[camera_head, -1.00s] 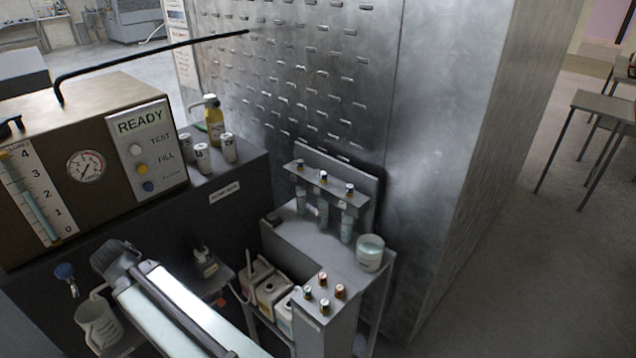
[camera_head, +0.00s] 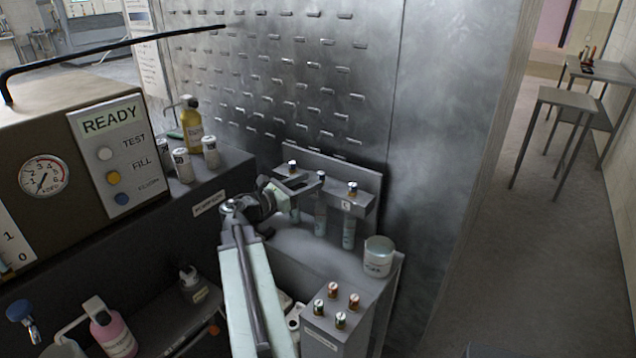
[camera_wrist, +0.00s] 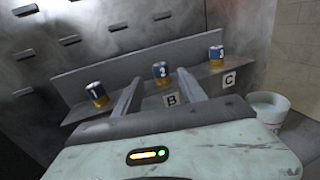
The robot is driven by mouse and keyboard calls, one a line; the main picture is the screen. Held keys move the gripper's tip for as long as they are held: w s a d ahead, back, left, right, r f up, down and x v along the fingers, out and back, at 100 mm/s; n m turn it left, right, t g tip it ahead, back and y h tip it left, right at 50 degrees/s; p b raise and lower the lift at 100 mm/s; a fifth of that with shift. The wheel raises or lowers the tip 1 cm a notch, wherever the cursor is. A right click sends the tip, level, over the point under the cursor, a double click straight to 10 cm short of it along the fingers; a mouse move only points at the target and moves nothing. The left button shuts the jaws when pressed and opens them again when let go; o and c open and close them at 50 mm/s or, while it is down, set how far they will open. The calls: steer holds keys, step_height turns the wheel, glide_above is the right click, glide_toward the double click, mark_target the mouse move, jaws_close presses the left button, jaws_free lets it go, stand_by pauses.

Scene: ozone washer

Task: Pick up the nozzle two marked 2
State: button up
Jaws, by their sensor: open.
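Three nozzles with dark-and-gold caps stand in a row on a grey rack (camera_wrist: 205,82), marked 1, 2 and 3 in the wrist view. Nozzle two (camera_wrist: 161,72) is the middle one, above a "B" label; it also shows in the head view (camera_head: 321,177). Nozzle one (camera_wrist: 96,92) is to its left and nozzle three (camera_wrist: 217,54) to its right, near a "C" label. My gripper (camera_wrist: 159,80) is open, its two fingers pointing at the rack, with nozzle two seen between them. In the head view my gripper (camera_head: 289,187) reaches the rack from the left.
A white tub (camera_head: 379,257) stands right of the rack. A block with several small capped pieces (camera_head: 336,303) is in front. A READY-display machine (camera_head: 110,150), white canisters (camera_head: 182,164) and a yellow bottle (camera_head: 192,125) are at the left. A slotted metal wall (camera_head: 300,80) stands behind.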

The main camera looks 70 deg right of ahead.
mark_target(318, 179)
steer(key=x, duration=0.5)
steer(key=shift+s+f, duration=0.1)
steer(key=shift+s, duration=0.05)
jaws_close()
